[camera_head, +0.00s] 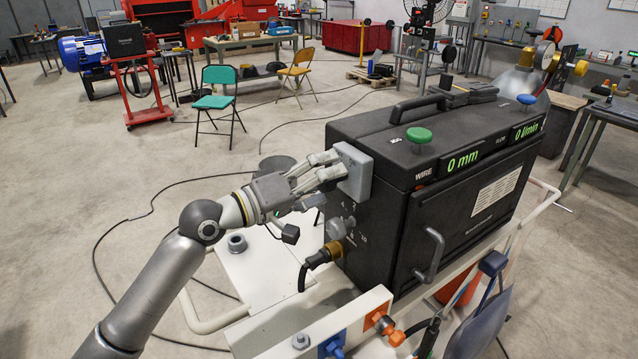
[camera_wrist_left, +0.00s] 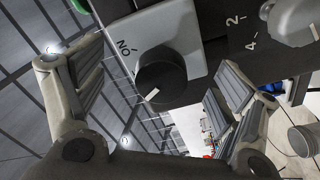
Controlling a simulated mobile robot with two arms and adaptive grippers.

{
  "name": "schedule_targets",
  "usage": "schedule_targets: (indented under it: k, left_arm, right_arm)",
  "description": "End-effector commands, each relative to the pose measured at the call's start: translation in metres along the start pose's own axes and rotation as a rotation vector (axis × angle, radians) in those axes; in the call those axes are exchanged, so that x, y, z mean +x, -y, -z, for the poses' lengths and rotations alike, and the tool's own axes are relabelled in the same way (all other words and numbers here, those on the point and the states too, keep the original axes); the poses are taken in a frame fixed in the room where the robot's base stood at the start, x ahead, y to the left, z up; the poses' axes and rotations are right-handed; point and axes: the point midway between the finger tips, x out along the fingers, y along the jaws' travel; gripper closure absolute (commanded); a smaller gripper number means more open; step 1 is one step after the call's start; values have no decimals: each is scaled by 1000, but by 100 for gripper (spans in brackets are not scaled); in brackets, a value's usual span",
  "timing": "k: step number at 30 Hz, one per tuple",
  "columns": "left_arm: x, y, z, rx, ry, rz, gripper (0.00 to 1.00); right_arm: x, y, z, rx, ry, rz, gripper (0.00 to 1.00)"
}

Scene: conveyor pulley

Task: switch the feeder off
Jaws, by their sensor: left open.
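The feeder (camera_head: 400,190) is a black box on a white cart, with green displays reading "0 mm" and "0 l/min". A grey switch plate (camera_head: 355,172) is on its left side. The left wrist view shows the plate (camera_wrist_left: 175,30) with a black rotary knob (camera_wrist_left: 165,75) and an "ON" label. The knob's white mark points to the lower left of that view, away from the "ON" tick. My left gripper (camera_head: 337,168) is open at the plate; its fingers are on either side of the knob, apparently not closed on it. My right gripper is out of view.
Below the plate are a grey dial (camera_head: 340,227) with numbers and a cable plug (camera_head: 325,255). A front handle (camera_head: 430,255) sticks out. Open floor lies to the left, with cables (camera_head: 150,210) across it.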

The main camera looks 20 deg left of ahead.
Motion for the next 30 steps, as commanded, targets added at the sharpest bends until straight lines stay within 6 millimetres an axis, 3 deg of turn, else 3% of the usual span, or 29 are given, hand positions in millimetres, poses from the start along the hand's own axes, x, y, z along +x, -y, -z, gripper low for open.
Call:
schedule_targets:
  k: [14, 30]
  left_arm:
    - [-4, 1, 0, 1, 0, 1, 0]
    - [-58, 3, -1, 1, 0, 3, 0]
  right_arm:
    - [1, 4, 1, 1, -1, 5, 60]
    - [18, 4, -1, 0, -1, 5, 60]
